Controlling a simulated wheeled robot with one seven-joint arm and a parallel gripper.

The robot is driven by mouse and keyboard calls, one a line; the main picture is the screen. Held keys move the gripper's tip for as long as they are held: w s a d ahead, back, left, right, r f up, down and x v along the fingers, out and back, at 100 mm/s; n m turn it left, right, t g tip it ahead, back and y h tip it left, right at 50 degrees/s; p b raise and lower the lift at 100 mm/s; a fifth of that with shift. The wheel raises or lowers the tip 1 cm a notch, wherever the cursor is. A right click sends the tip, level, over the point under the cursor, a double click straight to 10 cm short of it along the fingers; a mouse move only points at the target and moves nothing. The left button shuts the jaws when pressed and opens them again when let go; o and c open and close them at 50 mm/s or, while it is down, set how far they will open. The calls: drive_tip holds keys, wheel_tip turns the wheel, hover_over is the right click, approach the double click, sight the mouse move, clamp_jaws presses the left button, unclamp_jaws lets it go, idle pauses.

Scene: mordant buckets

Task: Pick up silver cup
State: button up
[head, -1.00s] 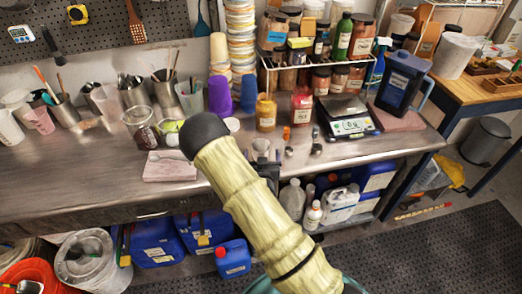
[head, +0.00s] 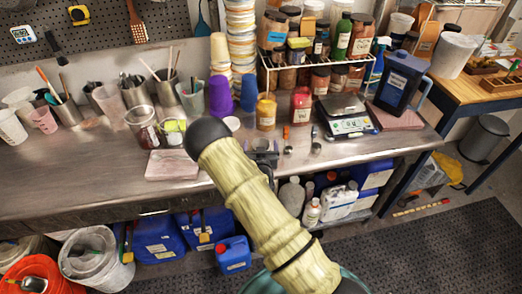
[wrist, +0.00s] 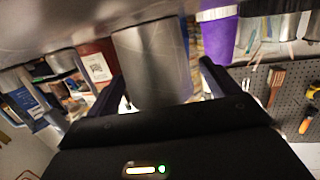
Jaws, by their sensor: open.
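The silver cup (wrist: 152,65) shows large in the wrist view, between the two fingers of my gripper (wrist: 162,82). That view is upside down, with the counter at the top. The fingers are open on either side of the cup, and I cannot tell whether either one touches it. In the head view my gripper (head: 263,158) is at the front of the steel counter, beyond the end of my arm. The cup is mostly hidden or too small to make out clearly there.
Purple cups (head: 220,96), an orange jar (head: 266,112) and a red jar (head: 300,106) stand behind the gripper. A scale (head: 346,116) is to the right. A pinkish slab (head: 173,164) lies to the left. The counter's front left (head: 70,180) is clear.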

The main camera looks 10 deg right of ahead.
idle(0.3)
drive_tip(key=c, duration=1.1)
drive_tip(key=shift+o, duration=0.2)
drive_tip(key=shift+r, duration=0.1)
wheel_tip(320, 180, up, 10)
drive_tip(key=b, duration=0.2)
